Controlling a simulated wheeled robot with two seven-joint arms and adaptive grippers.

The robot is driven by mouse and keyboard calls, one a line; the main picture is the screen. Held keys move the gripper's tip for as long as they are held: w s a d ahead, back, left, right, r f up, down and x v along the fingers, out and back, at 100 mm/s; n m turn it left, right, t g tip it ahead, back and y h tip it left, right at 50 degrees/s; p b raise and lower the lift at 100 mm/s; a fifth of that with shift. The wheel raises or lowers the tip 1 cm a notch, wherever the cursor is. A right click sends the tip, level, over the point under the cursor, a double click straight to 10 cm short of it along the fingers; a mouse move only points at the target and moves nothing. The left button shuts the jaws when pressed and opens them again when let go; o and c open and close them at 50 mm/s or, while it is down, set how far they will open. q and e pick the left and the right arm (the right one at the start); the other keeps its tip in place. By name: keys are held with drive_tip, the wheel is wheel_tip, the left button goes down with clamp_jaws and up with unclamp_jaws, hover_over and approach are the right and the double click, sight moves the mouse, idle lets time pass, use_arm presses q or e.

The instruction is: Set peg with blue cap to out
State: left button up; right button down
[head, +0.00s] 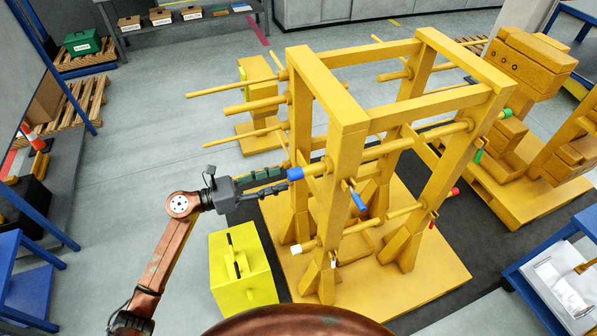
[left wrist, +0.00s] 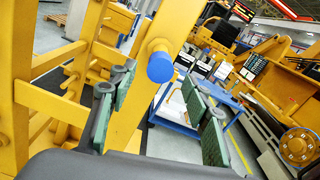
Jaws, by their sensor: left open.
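The peg with the blue cap (head: 295,173) runs sideways through a post of the yellow frame (head: 346,120), its capped end facing my left gripper. In the left wrist view the round blue cap (left wrist: 160,67) sits ahead, between and beyond the fingertips. My left gripper (head: 279,182) is open, its green-padded fingers pointing at the cap from the left. No contact with the cap shows. In the left wrist view the jaws (left wrist: 157,82) are spread and empty. A blue tag (head: 358,202) hangs on the frame to the right of the cap. My right gripper is out of view.
A white-capped peg (head: 296,248) sits lower on the same frame. Red (head: 455,191) and green (head: 507,112) caps are on the right side. A bright yellow box (head: 242,277) stands on the floor below my left arm. Other yellow rods stick out left behind the gripper.

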sight(299, 173)
use_arm(q)
drive_tip(key=p+x, duration=0.2)
drive_tip(key=x, duration=0.5)
drive_tip(key=shift+s, duration=0.1)
drive_tip(key=shift+d, duration=0.35)
clamp_jaws()
